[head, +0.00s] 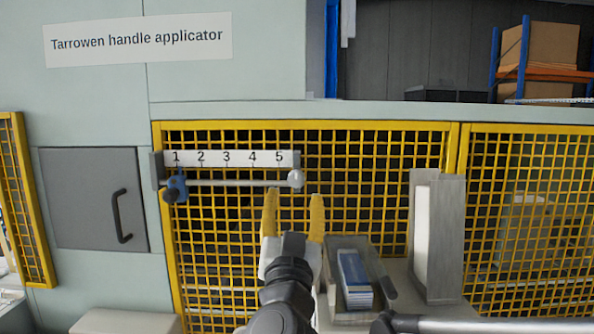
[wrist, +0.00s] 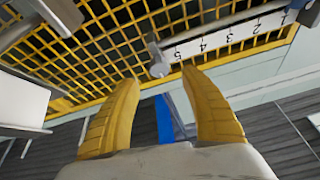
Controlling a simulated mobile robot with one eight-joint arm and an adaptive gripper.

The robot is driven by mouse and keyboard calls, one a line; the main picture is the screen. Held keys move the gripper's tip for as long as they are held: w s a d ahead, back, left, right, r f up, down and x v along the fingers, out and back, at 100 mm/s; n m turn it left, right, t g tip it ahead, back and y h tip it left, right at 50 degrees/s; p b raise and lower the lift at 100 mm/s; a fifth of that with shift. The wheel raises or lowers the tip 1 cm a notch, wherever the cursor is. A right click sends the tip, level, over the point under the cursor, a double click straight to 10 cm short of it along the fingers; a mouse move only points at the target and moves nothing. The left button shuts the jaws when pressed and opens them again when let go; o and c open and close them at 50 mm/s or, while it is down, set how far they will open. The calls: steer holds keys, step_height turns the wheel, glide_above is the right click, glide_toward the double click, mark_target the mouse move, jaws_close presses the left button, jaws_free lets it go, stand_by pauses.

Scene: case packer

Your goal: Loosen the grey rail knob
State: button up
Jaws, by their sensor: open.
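The grey rail knob (head: 295,178) sits at the right end of a thin horizontal rail (head: 235,183), below the 5 on a white scale (head: 228,158) numbered 1 to 5. A blue knob (head: 176,188) is at the rail's left end, below the 1. My gripper (head: 293,200) has two yellow fingers, spread apart and empty, appearing just below the grey knob in the head view. In the wrist view my gripper (wrist: 160,80) is open, and the grey knob (wrist: 159,69) shows beyond the fingertips, between them. I see no contact.
Yellow mesh guards (head: 380,150) stand behind the rail. A grey bin with blue flat items (head: 355,278) and an upright metal holder with a white stack (head: 424,240) are at right. A grey door with a black handle (head: 121,216) is at left.

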mark_target(296, 182)
steer(key=p+x, duration=0.1)
steer(key=x, duration=0.6)
steer(key=shift+w+p, duration=0.2)
steer(key=shift+p, duration=0.1)
steer(key=shift+d, duration=0.1)
jaws_close()
